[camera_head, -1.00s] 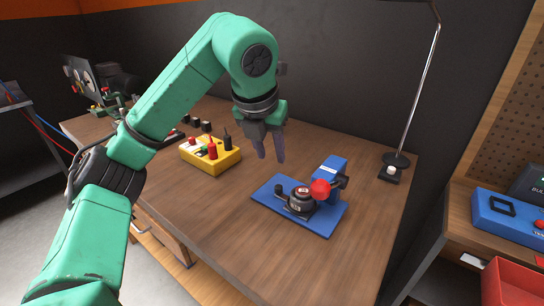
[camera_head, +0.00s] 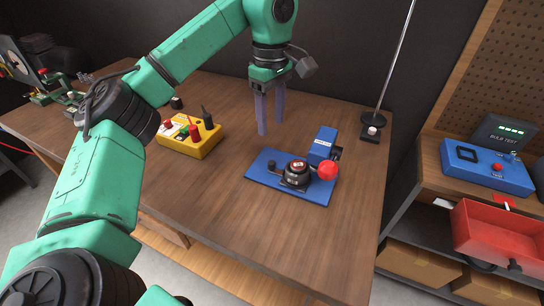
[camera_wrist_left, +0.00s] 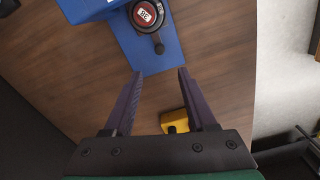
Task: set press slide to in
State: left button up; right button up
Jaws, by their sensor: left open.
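The press is a blue device on a flat blue base plate (camera_head: 262,180) on the wooden bench. It has a blue block (camera_head: 322,146), a red ball knob (camera_head: 328,169) at the block's front, and a round black dial with a red label (camera_head: 296,172) and a small lever at its left. My left gripper (camera_head: 271,126) is open and empty, fingers pointing down, above the bench behind and left of the press. In the left wrist view the open fingers (camera_wrist_left: 160,72) point toward the base plate (camera_wrist_left: 158,54); the dial (camera_wrist_left: 146,14) and part of the blue block (camera_wrist_left: 85,8) show. The red knob is not visible there.
A yellow box with red and black plugs (camera_head: 190,142) stands left of the press. A lamp base with a white button (camera_head: 372,130) is at the back right. Right of the bench are a blue bulb tester (camera_head: 487,168) and a red bin (camera_head: 490,235). The bench front is clear.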

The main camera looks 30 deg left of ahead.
pick_arm(q)
jog(key=b, duration=0.2)
send_over(272, 162)
notch_tip(272, 162, down, 5)
jog(key=shift+s+d+f, duration=0.1)
jog(key=shift+f, duration=0.1)
jog(key=f+p, duration=0.1)
jog(key=f, duration=0.2)
jog(key=f+p, duration=0.1)
jog(key=f, duration=0.2)
jog(key=shift+a+f, duration=0.2)
jog(key=shift+f, duration=0.6)
grip_shut()
pick_arm(e)
jog(key=shift+w+d+f, duration=0.15)
jog(key=shift+f, duration=0.2)
pick_arm(q)
jog(key=shift+d, duration=0.1)
pick_arm(e)
jog(key=shift+d, duration=0.2)
